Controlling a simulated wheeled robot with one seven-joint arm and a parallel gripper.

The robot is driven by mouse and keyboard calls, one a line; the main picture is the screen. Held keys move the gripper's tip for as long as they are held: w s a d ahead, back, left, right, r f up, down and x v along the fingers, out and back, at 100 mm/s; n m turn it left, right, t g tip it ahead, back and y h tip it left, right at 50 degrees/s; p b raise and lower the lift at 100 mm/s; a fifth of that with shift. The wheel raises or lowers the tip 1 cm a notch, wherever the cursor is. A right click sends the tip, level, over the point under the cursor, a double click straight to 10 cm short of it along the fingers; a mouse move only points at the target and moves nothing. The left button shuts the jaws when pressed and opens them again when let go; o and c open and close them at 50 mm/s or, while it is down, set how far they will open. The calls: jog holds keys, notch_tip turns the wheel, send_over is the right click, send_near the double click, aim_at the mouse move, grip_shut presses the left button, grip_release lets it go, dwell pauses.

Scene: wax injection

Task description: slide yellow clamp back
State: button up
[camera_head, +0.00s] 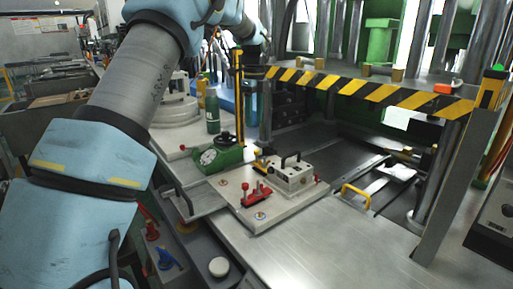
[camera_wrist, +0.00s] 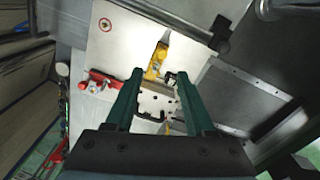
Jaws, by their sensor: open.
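The yellow clamp (camera_wrist: 157,60) lies on the pale plate in the wrist view, just beyond the fingertips and roughly in line with the gap between them. A small dark part sits beside its near end. In the head view the yellow clamp (camera_head: 262,161) shows small, at the far left side of the white mold block (camera_head: 293,175). Whether the fingers touch the clamp I cannot tell. My gripper is not clearly visible in the head view.
A red clamp (camera_head: 257,193) stands at the near side of the base plate (camera_head: 258,218). A green gauge block (camera_head: 218,157) is left of the mold block. A yellow handle (camera_head: 357,192) is to the right. A striped barrier (camera_head: 370,91) spans the press behind.

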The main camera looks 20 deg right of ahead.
aim_at(256, 150)
jog(key=shift+m, duration=0.3)
jog(key=f+p, duration=0.1)
jog(key=f, duration=0.2)
jog(key=f+p, duration=0.1)
jog(key=f, duration=0.6)
jog(key=shift+d+f+p, duration=0.3)
jog(key=shift+d+p, duration=0.05)
jog(key=shift+p, duration=0.05)
grip_shut()
dwell(0.7)
